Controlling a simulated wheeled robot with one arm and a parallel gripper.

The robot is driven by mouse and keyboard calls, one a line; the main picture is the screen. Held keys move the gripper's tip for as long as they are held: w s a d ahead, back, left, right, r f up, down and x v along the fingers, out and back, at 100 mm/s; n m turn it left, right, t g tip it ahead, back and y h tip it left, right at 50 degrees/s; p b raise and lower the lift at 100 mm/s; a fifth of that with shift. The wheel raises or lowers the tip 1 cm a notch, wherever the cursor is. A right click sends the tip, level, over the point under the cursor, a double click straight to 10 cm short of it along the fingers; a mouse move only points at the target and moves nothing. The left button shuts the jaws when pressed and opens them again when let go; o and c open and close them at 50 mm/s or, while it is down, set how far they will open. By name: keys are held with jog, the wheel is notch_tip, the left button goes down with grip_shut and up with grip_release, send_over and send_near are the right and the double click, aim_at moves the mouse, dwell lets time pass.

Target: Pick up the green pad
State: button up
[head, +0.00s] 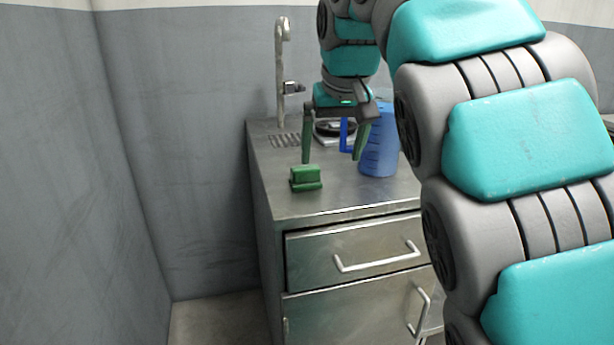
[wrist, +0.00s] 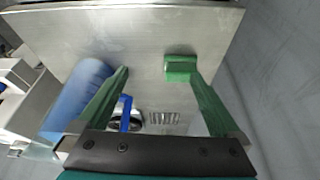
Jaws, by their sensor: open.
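The green pad (head: 306,178) is a small block with a raised grip on top. It lies on the metal counter (head: 330,200) near its left edge in the head view. In the wrist view the green pad (wrist: 180,68) is just beyond the tip of the right finger, partly overlapped by it. My gripper (head: 333,160) is open and empty, with green fingers pointing down, above and behind the pad. In the wrist view my gripper (wrist: 157,72) has its fingers wide apart, with the pad off to the right finger's side rather than centred between them.
A blue jug (head: 379,150) stands right of the gripper, close to its right finger. Behind are a blue-handled item (head: 344,135), a drain grate (head: 285,140) and a tall tap (head: 282,70). The counter front is clear; drawers (head: 350,255) are below.

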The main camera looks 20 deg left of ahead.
aim_at(305, 167)
jog(key=shift+n, duration=0.5)
jog(key=shift+w+a+f, duration=0.4)
jog(key=shift+a+f, duration=0.55)
jog(key=shift+w+a+f, duration=0.45)
jog(key=shift+a+f, duration=0.45)
jog(key=shift+f, duration=0.05)
jog(key=shift+w+a+f, duration=0.4)
jog(key=shift+a+f, duration=0.55)
jog(key=shift+c, duration=0.2)
jog(key=c, duration=1.3)
jog(key=shift+o, duration=0.2)
jog(key=shift+r, duration=0.2)
jog(key=shift+r, duration=1.2)
jog(key=shift+d+r, duration=0.1)
jog(key=shift+r, duration=0.3)
jog(key=s+d+b, duration=0.1)
jog(key=s+d, duration=0.2)
jog(key=d, duration=0.4)
jog(key=s+d+r, duration=0.1)
jog(key=s+d, duration=0.2)
jog(key=d, duration=0.4)
jog(key=shift+s+d+r+b, duration=0.15)
jog(key=shift+d+r+b, duration=0.1)
jog(key=shift+b, duration=0.15)
